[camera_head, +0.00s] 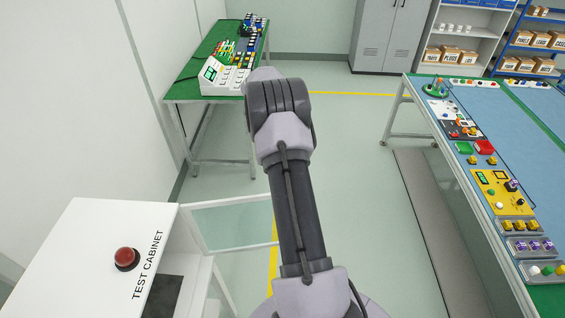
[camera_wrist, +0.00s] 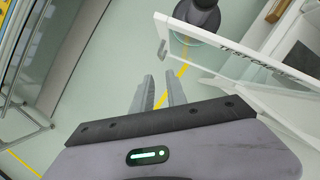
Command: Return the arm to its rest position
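My arm (camera_head: 290,175) rises from the bottom middle of the head view and reaches away over the floor, its far joint in front of the green-topped bench's near right corner. My gripper does not show in the head view; the arm hides it. In the wrist view my gripper (camera_wrist: 160,87) has its two grey fingers apart, with floor and a yellow line visible between and beyond them. Nothing is held between the fingers.
A white test cabinet (camera_head: 105,235) with a red button (camera_head: 127,258) stands at lower left, its glass door (camera_head: 235,222) swung open near my arm. A green bench (camera_head: 190,86) is at back left. A long blue-topped table (camera_head: 527,110) fills the right. Floor between is clear.

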